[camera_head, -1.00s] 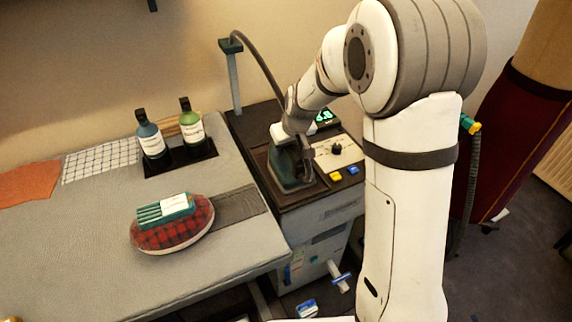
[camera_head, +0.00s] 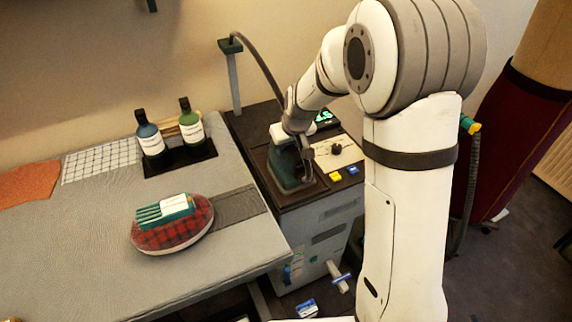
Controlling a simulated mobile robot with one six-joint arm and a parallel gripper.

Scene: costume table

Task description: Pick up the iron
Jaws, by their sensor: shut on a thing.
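The iron (camera_head: 289,174) has a dark green body and a pale top. It sits on a dark rest on top of the grey steam station (camera_head: 318,220), right of the ironing table. My gripper (camera_head: 299,148) reaches down from the upper right and is shut on the iron at its upper part. The fingers are small here and partly hidden by my wrist. I cannot tell whether the iron's base touches the rest.
A cable runs from a post (camera_head: 234,75) down to the iron. The table (camera_head: 90,225) holds a plaid pressing cushion (camera_head: 172,235) with a green and white brush-like item, and two bottles on a black tray (camera_head: 180,160). A control panel (camera_head: 336,153) lies right of the iron.

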